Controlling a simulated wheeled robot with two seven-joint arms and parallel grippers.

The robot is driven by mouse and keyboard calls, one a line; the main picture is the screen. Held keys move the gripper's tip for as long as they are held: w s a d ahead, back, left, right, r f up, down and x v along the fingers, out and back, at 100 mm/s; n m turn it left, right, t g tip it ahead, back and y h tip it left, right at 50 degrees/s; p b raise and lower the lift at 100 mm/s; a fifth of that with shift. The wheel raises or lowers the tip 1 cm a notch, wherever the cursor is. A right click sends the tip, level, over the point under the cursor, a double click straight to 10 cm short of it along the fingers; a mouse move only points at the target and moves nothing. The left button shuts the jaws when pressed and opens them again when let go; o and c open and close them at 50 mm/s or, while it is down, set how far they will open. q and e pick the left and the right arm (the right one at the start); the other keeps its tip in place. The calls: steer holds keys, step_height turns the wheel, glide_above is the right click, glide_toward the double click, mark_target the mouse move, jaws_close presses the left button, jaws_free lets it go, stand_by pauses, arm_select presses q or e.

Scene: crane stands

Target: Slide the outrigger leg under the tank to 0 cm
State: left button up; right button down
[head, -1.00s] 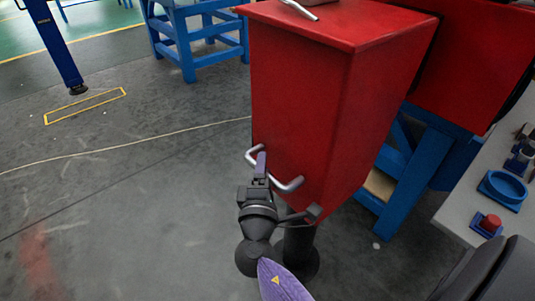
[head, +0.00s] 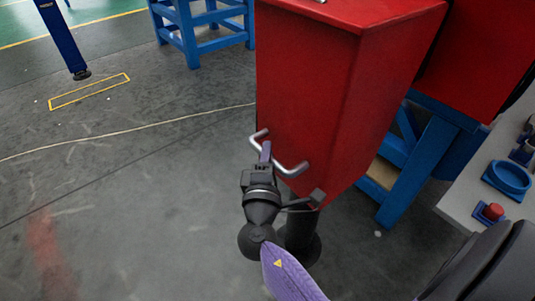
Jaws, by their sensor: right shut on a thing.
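A large red box-shaped body (head: 305,95) with a metal handle (head: 292,172) on its lower front fills the middle of the head view. A black leg with a round foot (head: 312,254) stands on the floor below it, partly hidden by my right arm. My right gripper (head: 265,153) is shut on the handle, with its fingers around the bar near the left part. I cannot tell how far the leg is slid out, as no scale shows. My left gripper is not in view.
Blue stands (head: 418,172) are behind the box at the right and at the top (head: 188,35). A blue leg (head: 62,42) is at upper left near a yellow floor rectangle (head: 90,91). A grey table (head: 465,195) with a red button (head: 493,211) is at right. Left floor is mostly clear.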

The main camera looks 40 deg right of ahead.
steer(key=shift+d, duration=0.1)
stand_by(0.8)
steer(key=shift+d, duration=0.75)
steer(key=c, duration=0.5)
jaws_free()
steer(key=shift+d, duration=0.1)
steer(key=shift+c, duration=0.2)
steer(key=v, duration=1)
